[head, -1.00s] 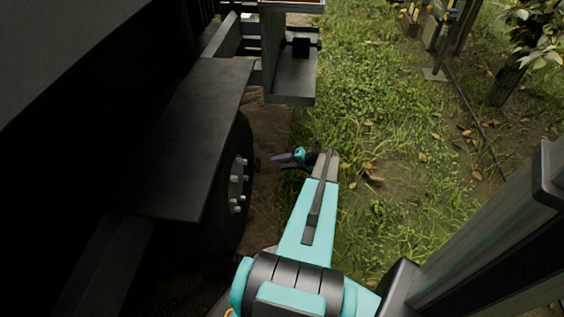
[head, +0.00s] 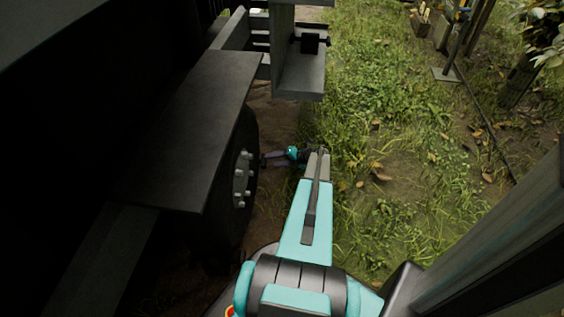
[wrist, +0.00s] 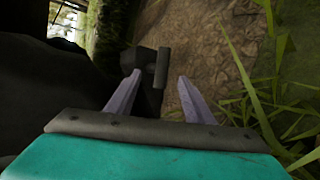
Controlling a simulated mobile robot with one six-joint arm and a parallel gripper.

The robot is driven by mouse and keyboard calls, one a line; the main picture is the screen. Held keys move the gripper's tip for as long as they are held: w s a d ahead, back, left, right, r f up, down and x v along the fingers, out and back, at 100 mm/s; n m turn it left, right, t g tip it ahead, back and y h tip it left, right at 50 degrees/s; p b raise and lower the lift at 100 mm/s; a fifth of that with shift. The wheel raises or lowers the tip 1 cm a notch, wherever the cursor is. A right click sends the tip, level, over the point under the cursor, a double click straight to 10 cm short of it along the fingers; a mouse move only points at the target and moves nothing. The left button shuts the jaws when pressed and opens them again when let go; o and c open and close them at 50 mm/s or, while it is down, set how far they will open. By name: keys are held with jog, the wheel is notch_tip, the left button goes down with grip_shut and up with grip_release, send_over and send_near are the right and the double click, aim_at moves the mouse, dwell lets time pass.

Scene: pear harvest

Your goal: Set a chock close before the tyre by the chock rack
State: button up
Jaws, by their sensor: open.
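The dark tyre (head: 231,205) with its bolted hub stands under a flat grey fender on the left in the head view. A dark chock with a bar-like handle (wrist: 162,66) lies on bare soil in the wrist view, beside a large dark shape at left that looks like the tyre. I cannot tell whether they touch. My gripper (head: 267,160) is low beside the tyre. Its two pale fingers (wrist: 158,76) are open and point toward the chock, with nothing clamped between them. Parts of the chock are lost in shadow.
The grey chock rack (head: 300,82) hangs above and beyond the tyre, with a small dark block (head: 311,43) on it. Grass (head: 400,130) with fallen leaves is open on the right. A post with a base plate (head: 446,74) stands farther back.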

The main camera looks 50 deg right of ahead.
aim_at(265, 161)
jog(key=shift+b+x, duration=0.9)
jog(key=shift+x, duration=2.05)
jog(key=shift+c, duration=0.5)
grip_shut()
